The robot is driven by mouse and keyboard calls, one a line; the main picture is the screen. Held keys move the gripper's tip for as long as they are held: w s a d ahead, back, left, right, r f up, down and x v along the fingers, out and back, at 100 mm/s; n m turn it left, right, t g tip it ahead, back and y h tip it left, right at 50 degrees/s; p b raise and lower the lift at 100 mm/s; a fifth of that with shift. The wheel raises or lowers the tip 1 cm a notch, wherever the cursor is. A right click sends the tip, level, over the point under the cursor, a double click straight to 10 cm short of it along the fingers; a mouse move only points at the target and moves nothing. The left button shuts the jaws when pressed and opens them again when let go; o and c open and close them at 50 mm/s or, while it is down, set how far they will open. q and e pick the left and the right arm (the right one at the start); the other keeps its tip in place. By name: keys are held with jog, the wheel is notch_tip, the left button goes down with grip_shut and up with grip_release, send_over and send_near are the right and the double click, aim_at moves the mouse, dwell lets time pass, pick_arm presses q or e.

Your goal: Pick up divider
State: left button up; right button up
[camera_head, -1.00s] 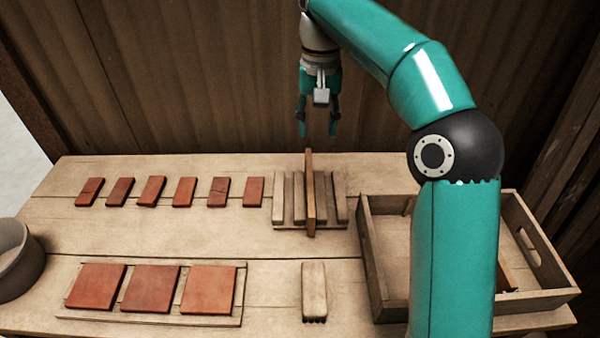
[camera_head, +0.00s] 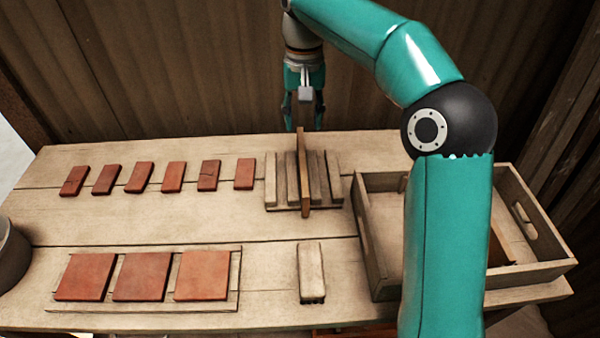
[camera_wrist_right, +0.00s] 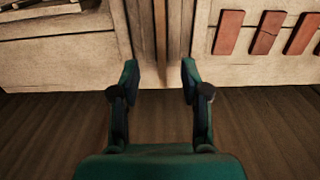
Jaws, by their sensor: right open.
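The divider (camera_head: 304,180) is a thin brown board standing upright on edge in a slatted wooden rack (camera_head: 328,180) at the back of the table. My right gripper (camera_head: 303,124) points down at the divider's far end, with its two fingers open on either side of the board's line. In the right wrist view the open fingers (camera_wrist_right: 160,68) show with the divider (camera_wrist_right: 160,35) running up from between the tips. No contact shows. My left gripper is not in view.
A wooden crate (camera_head: 372,255) stands at the right, partly behind my arm, with a brown board (camera_head: 499,245) inside. Several small red tiles (camera_head: 173,177) lie in a row at left. Three larger tiles (camera_head: 142,276) lie on a front board.

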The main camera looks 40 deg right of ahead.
jog(key=b, duration=0.1)
send_over(302, 157)
notch_tip(302, 157, down, 6)
jog(key=shift+d+f, duration=0.1)
jog(key=shift+f+b, duration=0.35)
jog(key=shift+f, duration=2.45)
grip_shut()
